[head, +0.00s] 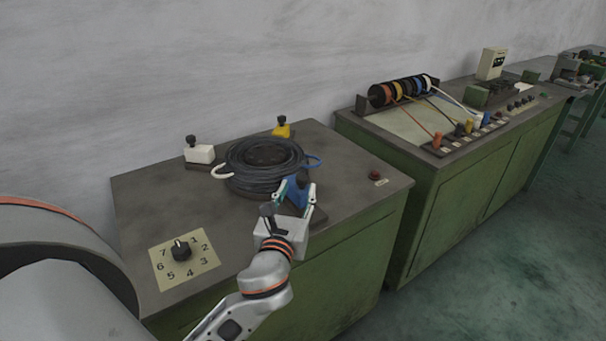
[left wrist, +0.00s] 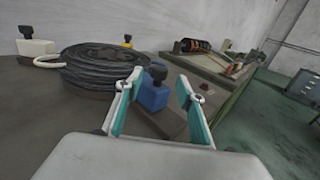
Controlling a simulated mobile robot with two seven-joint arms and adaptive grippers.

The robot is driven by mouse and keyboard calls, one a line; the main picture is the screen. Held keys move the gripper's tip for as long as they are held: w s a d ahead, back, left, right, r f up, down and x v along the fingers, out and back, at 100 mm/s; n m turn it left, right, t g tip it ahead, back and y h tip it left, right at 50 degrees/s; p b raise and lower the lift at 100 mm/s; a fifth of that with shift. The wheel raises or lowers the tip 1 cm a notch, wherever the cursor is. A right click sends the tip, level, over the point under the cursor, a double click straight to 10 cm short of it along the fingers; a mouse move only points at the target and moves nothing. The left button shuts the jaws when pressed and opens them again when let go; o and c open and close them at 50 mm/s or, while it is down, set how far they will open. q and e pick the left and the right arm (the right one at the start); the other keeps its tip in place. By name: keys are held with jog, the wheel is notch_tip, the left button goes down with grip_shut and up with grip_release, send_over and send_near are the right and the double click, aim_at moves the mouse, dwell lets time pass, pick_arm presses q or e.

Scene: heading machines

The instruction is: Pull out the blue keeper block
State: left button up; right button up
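The blue keeper block (head: 297,191) with a black knob on top sits on the bench beside the coil of black cable (head: 248,181). It also shows in the left wrist view (left wrist: 153,95). My left gripper (head: 294,196) is at the block, its two teal-padded fingers spread. In the left wrist view the fingers (left wrist: 160,100) stand apart on either side of the block, with gaps visible; I cannot tell whether either pad touches it. The block's lower near side is partly hidden by the gripper in the head view. My right gripper is not in view.
A white block (head: 200,154) and a yellow block (head: 282,130) stand around the coil. A numbered dial plate (head: 184,259) is at the front left, a red button (head: 375,174) at the right. A second green bench with spools (head: 404,90) stands beyond a narrow gap.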

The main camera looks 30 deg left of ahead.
aim_at(300, 181)
pick_arm(q)
jog(key=x, duration=0.6)
grip_shut()
